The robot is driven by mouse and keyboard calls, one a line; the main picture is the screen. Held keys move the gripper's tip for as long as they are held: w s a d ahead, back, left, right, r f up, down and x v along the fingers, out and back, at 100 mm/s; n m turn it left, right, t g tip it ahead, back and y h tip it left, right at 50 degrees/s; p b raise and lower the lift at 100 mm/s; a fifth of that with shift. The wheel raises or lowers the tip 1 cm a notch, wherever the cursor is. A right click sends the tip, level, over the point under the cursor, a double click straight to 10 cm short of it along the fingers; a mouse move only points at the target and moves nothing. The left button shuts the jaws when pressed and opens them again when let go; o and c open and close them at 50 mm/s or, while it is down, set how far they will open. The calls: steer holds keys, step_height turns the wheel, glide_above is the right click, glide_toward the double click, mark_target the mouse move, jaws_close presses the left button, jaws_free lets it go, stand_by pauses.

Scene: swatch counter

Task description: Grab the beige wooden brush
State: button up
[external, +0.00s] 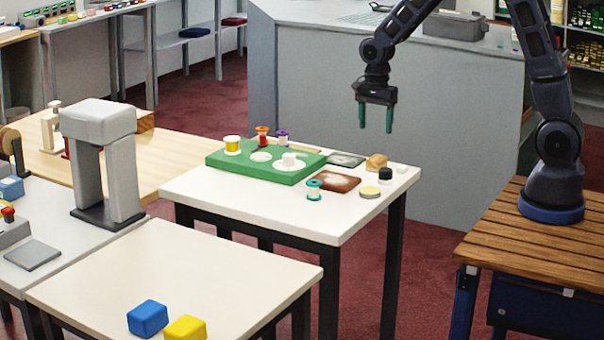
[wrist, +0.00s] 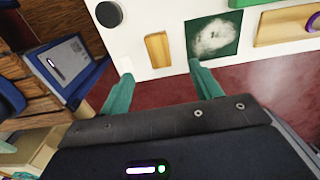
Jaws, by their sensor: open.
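The beige wooden brush (external: 376,162) looks like a small tan block near the back right edge of the white table. In the wrist view the brush (wrist: 158,50) lies near the table edge, ahead of the space between my fingers. Its bristles cannot be made out. My gripper (external: 375,130) points down above the far side of that table, higher than the brush and apart from it. Its two green fingers are spread with nothing between them; they also show in the wrist view (wrist: 161,84).
Close to the brush are a black round piece (external: 385,174), a small white block (external: 402,168) and a dark green swatch (external: 345,160). A brown swatch (external: 333,181) and a teal spool (external: 314,190) lie nearer the front. A green board (external: 223,161) holds several pieces.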

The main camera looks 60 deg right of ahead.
glide_above(376, 159)
steer(key=f, duration=0.6)
steer(key=shift+w+d, duration=0.1)
steer(key=shift+w, duration=0.2)
steer(key=shift+s+f, duration=0.2)
steer(key=shift+f, duration=2.4)
steer(key=c, duration=1.1)
steer(key=shift+r, duration=0.1)
